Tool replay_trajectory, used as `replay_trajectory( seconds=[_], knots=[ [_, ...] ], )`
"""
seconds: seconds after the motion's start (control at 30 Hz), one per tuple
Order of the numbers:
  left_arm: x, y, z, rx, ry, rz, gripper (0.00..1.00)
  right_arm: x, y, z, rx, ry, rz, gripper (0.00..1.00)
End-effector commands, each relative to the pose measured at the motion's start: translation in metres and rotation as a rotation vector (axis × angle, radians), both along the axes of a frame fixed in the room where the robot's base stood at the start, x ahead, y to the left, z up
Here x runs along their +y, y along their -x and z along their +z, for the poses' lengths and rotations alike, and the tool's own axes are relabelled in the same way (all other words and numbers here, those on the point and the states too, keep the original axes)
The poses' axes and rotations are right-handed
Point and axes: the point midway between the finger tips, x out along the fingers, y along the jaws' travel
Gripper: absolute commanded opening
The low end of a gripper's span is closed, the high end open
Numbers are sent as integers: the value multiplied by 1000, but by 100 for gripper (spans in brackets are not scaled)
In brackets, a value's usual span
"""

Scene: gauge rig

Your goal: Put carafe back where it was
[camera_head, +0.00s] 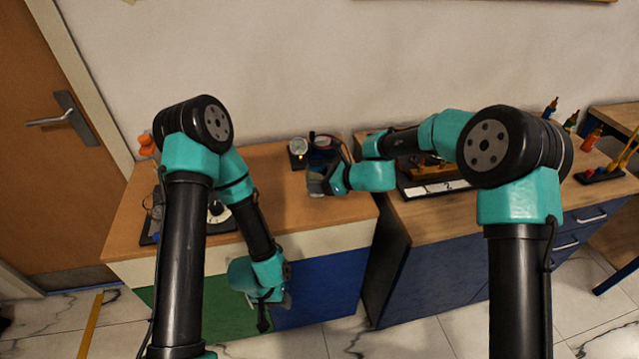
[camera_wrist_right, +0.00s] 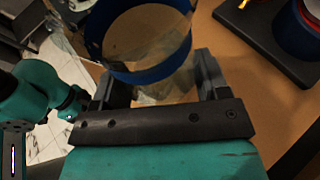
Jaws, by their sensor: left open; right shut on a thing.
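The carafe (camera_wrist_right: 135,45) is clear glass with a blue band around its open top. In the right wrist view it sits between the two fingers of my right gripper (camera_wrist_right: 162,82), which is shut on it. In the head view the carafe (camera_head: 315,184) is small and partly hidden by my right gripper (camera_head: 325,181), over the right part of the left wooden table. My left gripper (camera_head: 264,312) hangs low in front of that table's blue and green front panels, empty and open, seen side-on.
A dark tray with items is at the table's left, partly behind my left arm. A second cabinet (camera_head: 430,205) stands right, across a narrow gap.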

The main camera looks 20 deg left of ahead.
Motion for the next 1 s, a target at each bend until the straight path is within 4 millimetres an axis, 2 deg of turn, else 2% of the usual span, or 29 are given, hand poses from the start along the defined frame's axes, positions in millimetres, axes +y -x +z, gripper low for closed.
replay_trajectory(
  seconds=[0.13,0.47,0.6,0.8,1.0],
  knots=[
    [0,0,0,0,0,0,43,4,-13,-1,0,-1,0,34],
    [0,0,0,0,0,0,43,4,-14,-1,0,-1,1,34],
    [0,0,0,0,0,0,43,6,-21,-2,0,0,1,34],
    [0,0,0,0,0,0,43,6,-20,-30,3,0,1,34],
    [0,0,0,0,0,0,43,6,-20,-37,0,-1,1,34]
  ],
)
